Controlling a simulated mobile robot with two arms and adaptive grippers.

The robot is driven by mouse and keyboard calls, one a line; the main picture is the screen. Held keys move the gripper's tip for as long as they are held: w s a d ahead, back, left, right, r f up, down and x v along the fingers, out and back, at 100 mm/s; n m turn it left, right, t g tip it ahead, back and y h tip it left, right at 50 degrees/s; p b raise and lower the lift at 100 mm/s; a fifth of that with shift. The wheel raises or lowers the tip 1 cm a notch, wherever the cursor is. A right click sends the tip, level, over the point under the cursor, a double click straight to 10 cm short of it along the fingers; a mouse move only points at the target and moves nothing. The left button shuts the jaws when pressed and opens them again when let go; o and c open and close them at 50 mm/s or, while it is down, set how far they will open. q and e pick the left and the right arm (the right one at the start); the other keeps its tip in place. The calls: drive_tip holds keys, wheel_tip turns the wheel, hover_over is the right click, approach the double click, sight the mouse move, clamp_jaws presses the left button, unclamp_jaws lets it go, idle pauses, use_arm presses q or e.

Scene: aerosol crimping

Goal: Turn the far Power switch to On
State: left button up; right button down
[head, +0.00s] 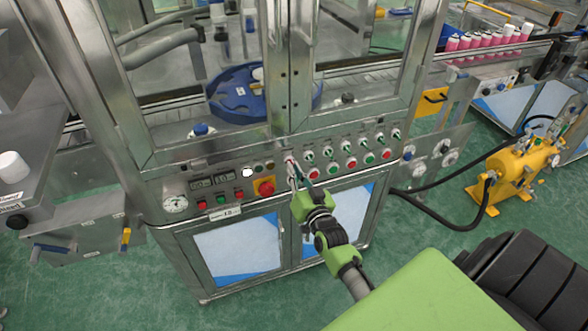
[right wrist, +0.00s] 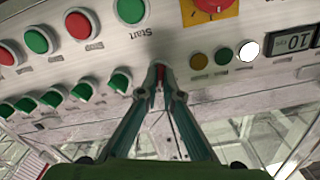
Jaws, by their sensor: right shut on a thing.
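The front panel (head: 225,187) of the metal machine holds a row of switches and buttons. My right gripper (head: 296,174) reaches up to the panel's middle, at the left end of the row of green selector switches. It is shut on a small red switch handle (right wrist: 160,73), which shows between its fingertips (right wrist: 161,80) in the right wrist view. Red also shows at this switch in the head view (head: 290,161). The fingers hide most of the switch, and I cannot read its label or setting. My left gripper is not in view.
Green selector switches (head: 309,155) and red and green buttons (head: 351,162) sit close to the right. A red-on-yellow emergency stop (head: 265,187) and a lit white lamp (head: 246,172) are to the left. A yellow pump (head: 520,168) stands on the floor at right.

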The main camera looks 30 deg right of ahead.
drive_tip(key=shift+m, duration=1.1)
drive_tip(key=c, duration=2.2)
unclamp_jaws()
drive_tip(key=shift+s, duration=0.1)
drive_tip(key=v, duration=1.1)
drive_tip(key=shift+s+a, duration=0.2)
drive_tip(key=shift+s, duration=0.2)
